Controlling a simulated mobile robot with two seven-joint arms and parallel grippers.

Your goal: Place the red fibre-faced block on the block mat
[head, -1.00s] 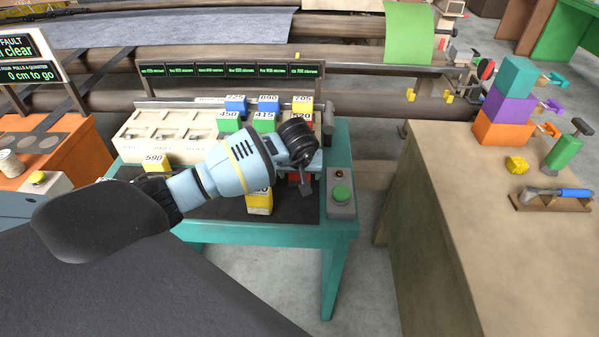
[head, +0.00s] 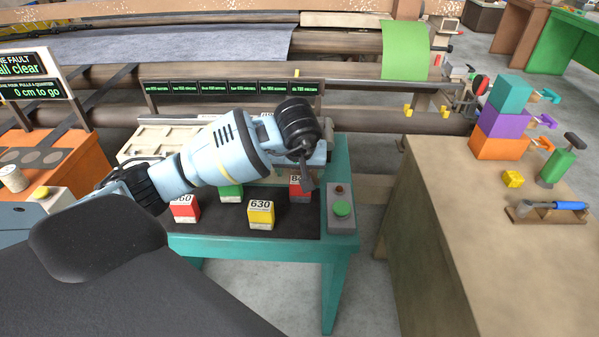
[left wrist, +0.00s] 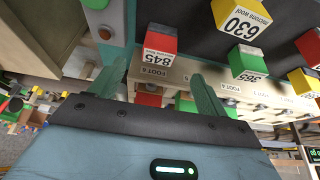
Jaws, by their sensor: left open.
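A red block labelled 845 (left wrist: 158,40) stands on the dark block mat (head: 295,222), near its right side; it shows partly behind my left gripper (head: 307,180) in the head view (head: 297,186). Another red block (head: 184,211) stands at the mat's left. I cannot tell which red one is the fibre-faced block. A yellow block labelled 630 (head: 260,214) and a green block (head: 230,191) also stand on the mat. In the left wrist view, my left gripper's fingers (left wrist: 155,80) are apart, with nothing visibly clamped. My right gripper is not seen.
A pale rack (head: 150,142) stands behind the mat, partly hidden by my arm. A brown bench (head: 430,200) with stacked coloured blocks is at the right, across a floor gap.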

